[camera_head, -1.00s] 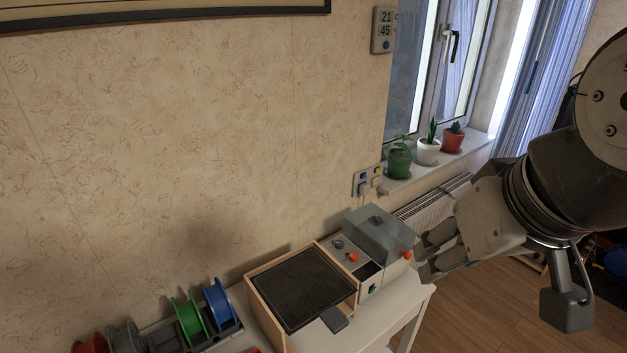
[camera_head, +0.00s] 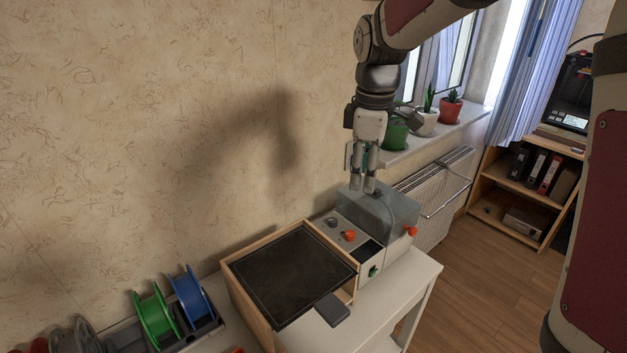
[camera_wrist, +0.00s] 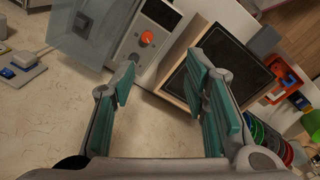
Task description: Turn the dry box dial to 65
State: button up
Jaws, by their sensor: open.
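The dry box (camera_head: 388,222) is a pale box with a clear grey lid, at the right end of the white table. Its pale panel carries an orange-red knob (camera_head: 348,236) and a grey knob (camera_head: 332,222). An orange knob (camera_head: 412,231) sits on its right side and a green knob (camera_head: 373,271) on its front. I cannot read any scale or number. My gripper (camera_head: 363,188) points down near the clear lid, apart from the knobs. In the wrist view the gripper (camera_wrist: 160,88) is open and empty, with the orange-red knob (camera_wrist: 147,38) beyond its fingers.
A wooden-framed box with a dark top (camera_head: 290,275) stands left of the dry box. Spools (camera_head: 155,318) are farther left. A wall socket (camera_wrist: 20,72) and plants on the sill (camera_head: 425,122) are close by. A radiator (camera_head: 435,195) is to the right.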

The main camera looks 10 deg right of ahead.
aim_at(350, 233)
jog(key=w+f, duration=0.1)
jog(key=f, duration=0.5)
jog(key=w+f+n+b, duration=0.1)
jog(key=w+f, duration=0.1)
jog(key=f, duration=0.5)
jog(key=w+f+n, duration=0.1)
jog(key=w+f, duration=0.1)
jog(key=f, duration=0.5)
jog(key=shift+f+g, duration=0.1)
jog(key=shift+g, duration=0.3)
grip_shut()
